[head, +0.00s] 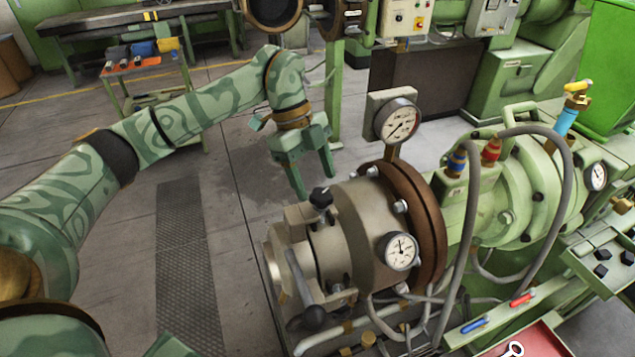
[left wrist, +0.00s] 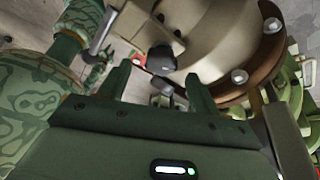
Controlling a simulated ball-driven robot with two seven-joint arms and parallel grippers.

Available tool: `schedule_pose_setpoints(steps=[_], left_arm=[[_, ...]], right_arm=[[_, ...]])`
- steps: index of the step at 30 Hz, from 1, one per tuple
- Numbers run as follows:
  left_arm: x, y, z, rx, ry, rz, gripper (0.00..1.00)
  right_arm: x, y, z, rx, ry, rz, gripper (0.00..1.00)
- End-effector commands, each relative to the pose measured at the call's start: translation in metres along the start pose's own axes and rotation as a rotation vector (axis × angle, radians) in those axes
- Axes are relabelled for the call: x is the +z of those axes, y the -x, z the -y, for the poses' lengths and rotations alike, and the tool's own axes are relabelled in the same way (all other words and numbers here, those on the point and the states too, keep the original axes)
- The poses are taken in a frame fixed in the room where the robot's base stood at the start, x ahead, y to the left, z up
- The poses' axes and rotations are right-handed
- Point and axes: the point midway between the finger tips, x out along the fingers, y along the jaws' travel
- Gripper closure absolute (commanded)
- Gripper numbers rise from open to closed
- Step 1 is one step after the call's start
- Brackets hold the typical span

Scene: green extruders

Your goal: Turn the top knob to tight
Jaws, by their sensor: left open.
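The top knob (head: 320,197) is a small black lobed knob on top of the grey-beige extruder head. It also shows in the left wrist view (left wrist: 162,60), just beyond and between the fingertips. My left gripper (head: 312,182) is green, points down and is open, with nothing between its fingers. Its fingertips are just above and behind the knob in the head view. In the left wrist view the two fingers (left wrist: 157,78) stand apart on either side of the knob. I cannot tell whether they touch it. No tight mark is readable. My right gripper is not in view.
A second black knob (head: 314,317) sits lower on the extruder head. A dial gauge (head: 397,122) rises behind the head, and another (head: 400,250) is on its side. Grey hoses (head: 462,235) loop at the right. The floor (head: 225,215) left of the machine is clear.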

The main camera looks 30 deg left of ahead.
Motion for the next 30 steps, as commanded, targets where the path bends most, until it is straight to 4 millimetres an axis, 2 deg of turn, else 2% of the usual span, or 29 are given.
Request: schedule_pose_setpoints(steps=[3,6,15,20,30], left_arm=[[0.000,-0.015,0.000,0.001,-0.001,0.001,0.37],[0.000,-0.022,0.000,0.000,-0.001,0.000,0.37],[0.000,-0.024,0.000,-0.001,-0.001,0.001,0.37],[0.000,-0.024,0.000,-0.001,-0.001,0.001,0.81],[0.000,-0.023,0.001,0.010,-0.026,0.002,0.82]], right_arm=[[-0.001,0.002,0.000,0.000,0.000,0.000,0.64],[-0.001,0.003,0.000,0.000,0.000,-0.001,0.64],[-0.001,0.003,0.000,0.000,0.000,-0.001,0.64],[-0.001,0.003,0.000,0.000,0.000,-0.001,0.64],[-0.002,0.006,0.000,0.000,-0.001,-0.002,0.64]])
